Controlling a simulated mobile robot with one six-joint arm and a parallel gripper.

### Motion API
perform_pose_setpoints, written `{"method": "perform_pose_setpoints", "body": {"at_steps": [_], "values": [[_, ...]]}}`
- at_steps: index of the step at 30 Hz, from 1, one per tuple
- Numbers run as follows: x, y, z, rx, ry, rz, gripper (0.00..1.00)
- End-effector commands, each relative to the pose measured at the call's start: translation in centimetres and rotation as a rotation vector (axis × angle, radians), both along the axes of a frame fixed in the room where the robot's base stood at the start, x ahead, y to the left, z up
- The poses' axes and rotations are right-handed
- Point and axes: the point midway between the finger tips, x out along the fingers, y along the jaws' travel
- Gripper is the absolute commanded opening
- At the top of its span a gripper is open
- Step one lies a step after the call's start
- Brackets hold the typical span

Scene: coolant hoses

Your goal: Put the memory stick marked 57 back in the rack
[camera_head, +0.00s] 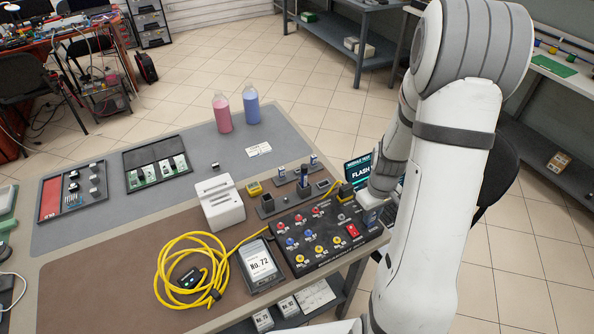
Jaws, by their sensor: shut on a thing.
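No number can be read on any stick, so I cannot tell which is marked 57. My gripper (371,201) is low over the right end of the black control panel (322,241).
A coiled yellow cable (162,262), a tablet reading No.72 (260,263) and a white slotted block (221,205) lie to the left. A screen reading FLASH (359,172) stands behind my gripper. Pink (222,114) and blue (251,106) bottles stand at the back.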

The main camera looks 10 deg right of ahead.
Motion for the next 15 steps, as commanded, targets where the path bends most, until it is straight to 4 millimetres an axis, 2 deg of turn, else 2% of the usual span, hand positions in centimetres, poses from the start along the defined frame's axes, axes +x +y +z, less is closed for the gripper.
{"method": "perform_pose_setpoints", "body": {"at_steps": [15], "values": [[0.0, 0.0, 2.3, -0.001, -0.001, 0.0, 0.0]]}}
